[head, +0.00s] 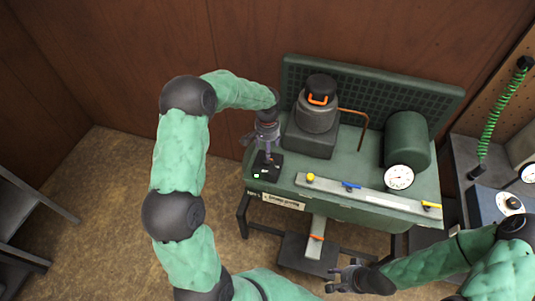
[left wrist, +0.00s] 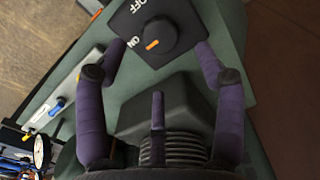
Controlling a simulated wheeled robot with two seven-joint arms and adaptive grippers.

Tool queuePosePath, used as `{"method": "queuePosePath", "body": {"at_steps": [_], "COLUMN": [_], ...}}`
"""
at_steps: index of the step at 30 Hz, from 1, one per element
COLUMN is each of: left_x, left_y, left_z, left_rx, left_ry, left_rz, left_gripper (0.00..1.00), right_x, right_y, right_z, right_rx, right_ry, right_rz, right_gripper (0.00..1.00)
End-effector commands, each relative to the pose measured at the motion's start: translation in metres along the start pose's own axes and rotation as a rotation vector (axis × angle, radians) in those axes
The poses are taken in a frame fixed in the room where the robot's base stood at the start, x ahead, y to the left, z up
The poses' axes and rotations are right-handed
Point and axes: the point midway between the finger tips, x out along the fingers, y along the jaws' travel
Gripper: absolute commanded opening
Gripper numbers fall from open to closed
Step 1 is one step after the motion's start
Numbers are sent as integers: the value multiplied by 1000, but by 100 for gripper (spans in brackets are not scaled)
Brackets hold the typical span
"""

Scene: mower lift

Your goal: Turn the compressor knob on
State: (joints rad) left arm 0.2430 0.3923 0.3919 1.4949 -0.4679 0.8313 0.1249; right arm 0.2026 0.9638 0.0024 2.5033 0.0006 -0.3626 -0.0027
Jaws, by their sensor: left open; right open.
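The black compressor knob (left wrist: 157,37) sits on a dark plate (left wrist: 190,12) marked ON and OFF in the left wrist view. A short orange mark shows on the knob, on its lower side near the ON lettering. My left gripper (left wrist: 160,52) is open, with one purple finger at each side of the knob; I cannot tell whether they touch it. In the head view the left gripper (head: 268,154) points down over the dark plate (head: 264,171), and the knob is hidden there. My right gripper (head: 338,278) is open and empty at the lower right, apart from the bench.
The green bench (head: 345,205) carries a grey cylinder with an orange handle (head: 318,112), a green tank (head: 407,140), a round gauge (head: 399,177) and a rail (head: 365,193) with coloured levers. A pegboard wall with a green coiled hose (head: 490,120) stands at right.

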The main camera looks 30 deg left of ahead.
Motion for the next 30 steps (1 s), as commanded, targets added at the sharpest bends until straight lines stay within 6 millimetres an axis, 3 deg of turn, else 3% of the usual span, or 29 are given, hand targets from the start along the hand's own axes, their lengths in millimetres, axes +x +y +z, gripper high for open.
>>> {"method": "queuePosePath", "body": {"at_steps": [3,10,30], "left_x": [-22,-45,-48], "left_y": [0,0,0], "left_z": [0,0,0], "left_rx": [-1,-1,-1], "left_ry": [2,0,-1], "left_rz": [1,0,1], "left_gripper": [70,70,70], "right_x": [0,0,0], "right_y": [0,0,0], "right_z": [0,0,0], "right_rx": [0,0,0], "right_ry": [0,0,0], "right_rz": [0,0,0], "right_gripper": [47,47,47]}}
